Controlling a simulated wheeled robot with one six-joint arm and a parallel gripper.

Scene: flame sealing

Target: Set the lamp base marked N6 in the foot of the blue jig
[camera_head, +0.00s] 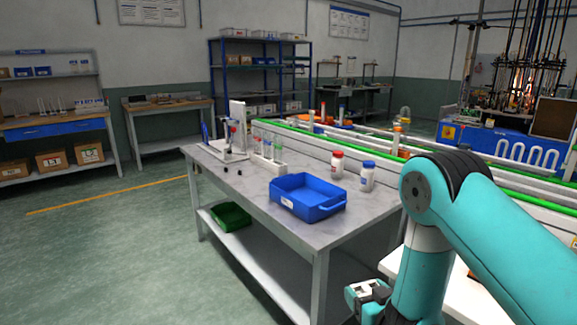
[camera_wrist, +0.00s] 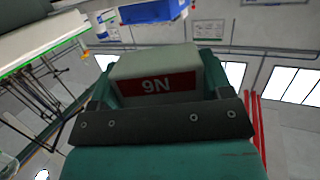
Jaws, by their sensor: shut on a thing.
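In the wrist view my gripper (camera_wrist: 157,70) is shut on a pale block, the lamp base (camera_wrist: 150,62), with a finger at each side of it. Its red label reads N6, upside down in this view. In the head view my arm reaches down at the right, and I cannot make out the lamp base there. At the far end of the grey table stands a small white fixture (camera_head: 236,145) with a blue part (camera_head: 205,131) at its left. I cannot tell for sure whether this is the blue jig, and its foot is too small to make out.
On the grey table (camera_head: 235,180) are a blue tray (camera_head: 306,197), a white bottle with a red cap (camera_head: 337,165), one with a blue cap (camera_head: 367,178) and a rack of tubes (camera_head: 268,152). A green bin (camera_head: 231,216) sits below. The floor at the left is clear.

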